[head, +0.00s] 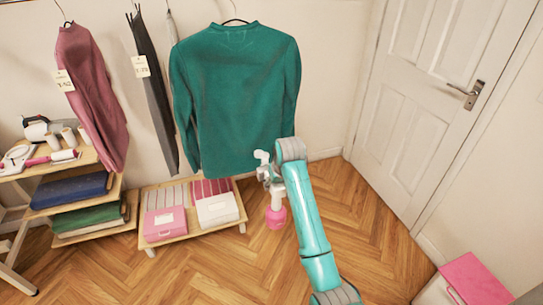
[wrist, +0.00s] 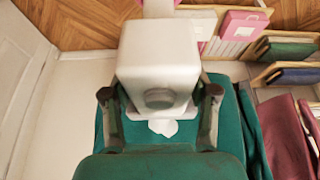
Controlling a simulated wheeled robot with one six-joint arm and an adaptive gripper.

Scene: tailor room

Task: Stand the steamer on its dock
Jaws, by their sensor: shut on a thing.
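The steamer is white with a pink lower part (head: 276,216). My gripper (head: 270,182) is shut on it in front of the hanging green sweater (head: 236,90), with the pink part pointing down. In the wrist view the steamer's white body (wrist: 158,70) fills the space between the two fingers of my gripper (wrist: 160,95), and the green sweater (wrist: 120,130) lies behind it. A small white patch shows just past the steamer on the sweater. I cannot clearly make out the dock; small white items stand on the shelf unit at the left.
The shelf unit (head: 85,157) at the left holds white spools and folded cloth. A low wooden rack (head: 178,237) carries pink and white boxes. Pink and grey garments hang on the wall. A white door (head: 420,90) and a pink-topped box (head: 478,278) are at the right. The middle floor is clear.

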